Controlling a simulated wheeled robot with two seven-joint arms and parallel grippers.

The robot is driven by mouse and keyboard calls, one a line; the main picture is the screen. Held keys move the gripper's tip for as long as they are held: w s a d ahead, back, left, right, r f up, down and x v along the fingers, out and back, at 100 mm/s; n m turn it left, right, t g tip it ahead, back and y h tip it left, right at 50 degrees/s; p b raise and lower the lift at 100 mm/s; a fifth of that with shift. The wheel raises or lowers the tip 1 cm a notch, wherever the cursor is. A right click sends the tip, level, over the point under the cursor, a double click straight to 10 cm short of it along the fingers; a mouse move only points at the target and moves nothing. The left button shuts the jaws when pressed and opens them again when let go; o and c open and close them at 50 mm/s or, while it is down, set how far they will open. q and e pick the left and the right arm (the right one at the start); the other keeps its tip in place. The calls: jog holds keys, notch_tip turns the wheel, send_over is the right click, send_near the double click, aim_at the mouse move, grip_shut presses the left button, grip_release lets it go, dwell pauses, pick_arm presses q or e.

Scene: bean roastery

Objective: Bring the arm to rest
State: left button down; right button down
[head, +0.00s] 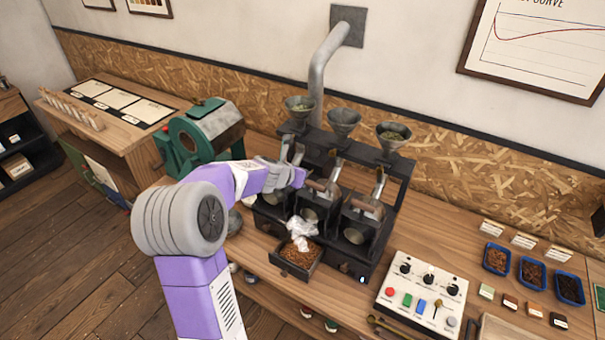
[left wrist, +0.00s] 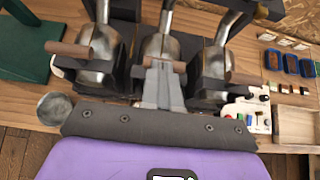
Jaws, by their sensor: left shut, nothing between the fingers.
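My left arm (head: 195,285), purple and grey, reaches in from the bottom left of the head view. Its left gripper (head: 298,177) is shut and empty, over the left part of the black three-drum sample roaster (head: 375,235). In the left wrist view the closed grey fingers (left wrist: 160,72) point at the middle metal drum (left wrist: 165,48) and its wooden handle. I cannot tell whether they touch it. The arm hides part of the roaster's left side. My right gripper is not in view.
An open tray of brown beans (head: 298,256) juts from the roaster's front, with whitish puffs (head: 301,229) above. A green machine (head: 205,132) stands left. A control panel (head: 420,290) and blue sample trays (head: 531,273) are right. Bare floor (head: 90,265) lies left.

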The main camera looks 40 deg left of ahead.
pick_arm(q)
notch_tip(320, 180, up, 6)
jog(key=p, duration=0.3)
jog(key=shift+s+r, duration=0.15)
jog(key=shift+s, duration=0.2)
jog(key=shift+d, duration=0.1)
jog(key=s+d+f+m+g+h+b, duration=0.1)
jog(key=s+d+f+m+g+b, duration=0.3)
jog(key=f, duration=0.7)
jog(key=d+f+m+t+b, duration=0.1)
jog(key=d+f+m+b, duration=0.1)
jog(key=d+f+m, duration=0.6)
jog(key=s+d+f+m+g+h+b, duration=0.1)
jog(key=d+f+m+g+b, duration=0.15)
jog(key=f, duration=1.05)
jog(key=s+d+f+m+g+h+b, duration=0.1)
jog(key=s+d+f+m+g+b, duration=0.1)
jog(key=s+d+f+m+b, duration=0.3)
jog(key=s+d+f+m+g+h+b, duration=0.2)
jog(key=s+d+f+m+b, duration=0.3)
jog(key=s+d+f+m, duration=0.8)
notch_tip(320, 180, down, 6)
jog(key=shift+s+d+r+m, duration=0.1)
jog(key=shift+s+d+m, duration=0.2)
jog(key=shift+s+m, duration=0.85)
